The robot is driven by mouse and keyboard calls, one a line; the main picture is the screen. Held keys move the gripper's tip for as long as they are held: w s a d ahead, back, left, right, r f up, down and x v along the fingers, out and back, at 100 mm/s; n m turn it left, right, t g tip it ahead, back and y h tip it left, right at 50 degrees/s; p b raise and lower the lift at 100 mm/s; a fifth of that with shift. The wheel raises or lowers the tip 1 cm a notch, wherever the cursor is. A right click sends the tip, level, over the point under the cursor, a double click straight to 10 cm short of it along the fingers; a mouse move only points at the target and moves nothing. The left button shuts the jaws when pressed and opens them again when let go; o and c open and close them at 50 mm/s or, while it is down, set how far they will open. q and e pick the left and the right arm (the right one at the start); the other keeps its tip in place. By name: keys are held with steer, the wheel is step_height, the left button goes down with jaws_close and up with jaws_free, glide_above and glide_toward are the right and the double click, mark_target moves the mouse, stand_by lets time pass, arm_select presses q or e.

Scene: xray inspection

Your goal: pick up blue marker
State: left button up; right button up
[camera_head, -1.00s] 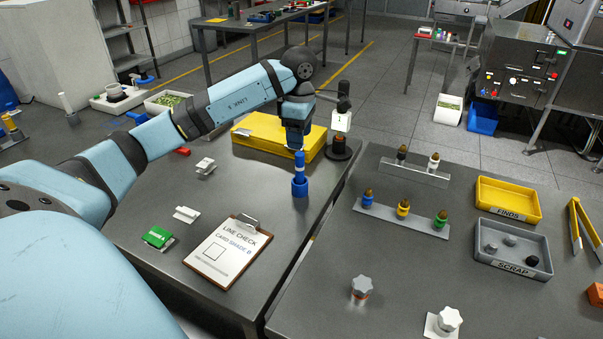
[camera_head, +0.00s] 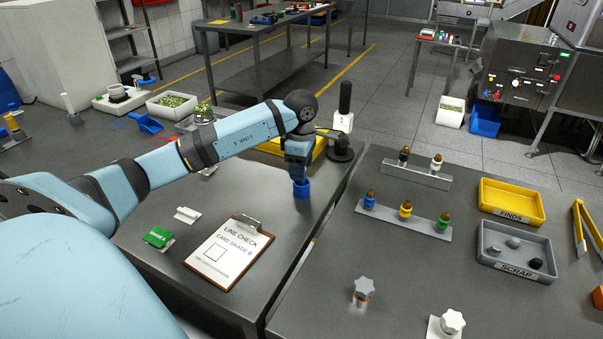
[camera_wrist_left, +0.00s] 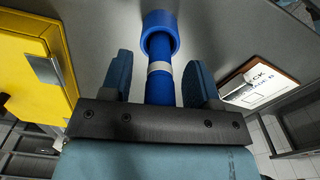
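The blue marker (camera_wrist_left: 160,86), with a white band, stands upright in a round blue holder (camera_head: 301,188). The holder also shows at the top of the left wrist view (camera_wrist_left: 160,30). My left gripper (camera_head: 299,172) is lowered over the marker just above the holder and hides the marker in the head view. In the left wrist view its two fingers (camera_wrist_left: 160,80) are apart, one on each side of the marker, with gaps between. My right gripper is not in view.
A yellow box (camera_wrist_left: 18,85) lies beside the gripper. A clipboard (camera_head: 229,253) lies nearer on the same table. A dark round stand (camera_head: 341,152) is close to the right. The second table holds a rack of small bottles (camera_head: 405,218) and a grey scrap tray (camera_head: 516,250).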

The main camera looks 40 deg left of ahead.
arm_select(q)
jaws_close()
